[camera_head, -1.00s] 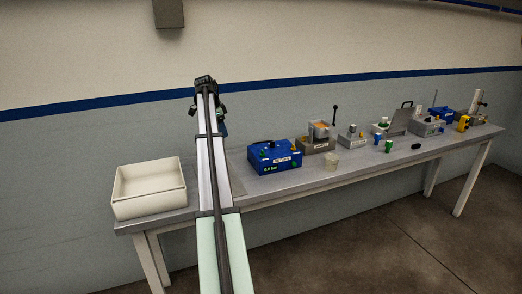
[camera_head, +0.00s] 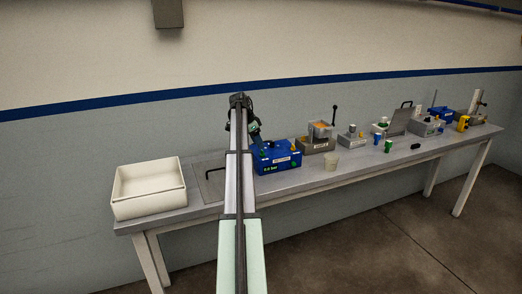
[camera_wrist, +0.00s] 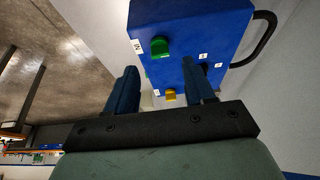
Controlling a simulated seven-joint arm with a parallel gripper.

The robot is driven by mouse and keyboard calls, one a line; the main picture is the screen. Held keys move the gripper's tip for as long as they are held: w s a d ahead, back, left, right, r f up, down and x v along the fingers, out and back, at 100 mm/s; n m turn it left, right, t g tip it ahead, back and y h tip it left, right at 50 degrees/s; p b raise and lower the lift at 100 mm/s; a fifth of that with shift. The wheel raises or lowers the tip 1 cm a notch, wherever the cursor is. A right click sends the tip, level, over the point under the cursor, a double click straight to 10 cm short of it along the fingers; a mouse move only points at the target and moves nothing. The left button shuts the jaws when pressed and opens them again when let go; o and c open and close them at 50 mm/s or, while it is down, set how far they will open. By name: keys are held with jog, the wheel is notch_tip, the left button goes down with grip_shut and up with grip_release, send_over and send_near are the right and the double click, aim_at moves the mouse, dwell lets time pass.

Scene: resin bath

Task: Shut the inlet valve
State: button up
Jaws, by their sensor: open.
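The blue box (camera_head: 278,159) stands on the bench just right of my arm in the head view, partly hidden by my gripper. In the wrist view the blue box (camera_wrist: 190,30) shows a green knob (camera_wrist: 160,47) beside a small white label that seems to read IN. A yellow knob (camera_wrist: 170,94) sits lower on it. My gripper (camera_wrist: 159,68) is open, its fingers pointing towards the box, with the green knob just past the fingertips. I see no contact with it. In the head view my gripper (camera_head: 252,128) is at the box's left end.
A white bin (camera_head: 150,190) stands at the bench's left end, with a flat plate (camera_head: 210,180) beside it. Several devices and small bottles fill the bench further right.

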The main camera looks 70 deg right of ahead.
aim_at(261, 154)
jog(key=shift+x, duration=2.6)
jog(key=shift+c, duration=0.5)
grip_shut()
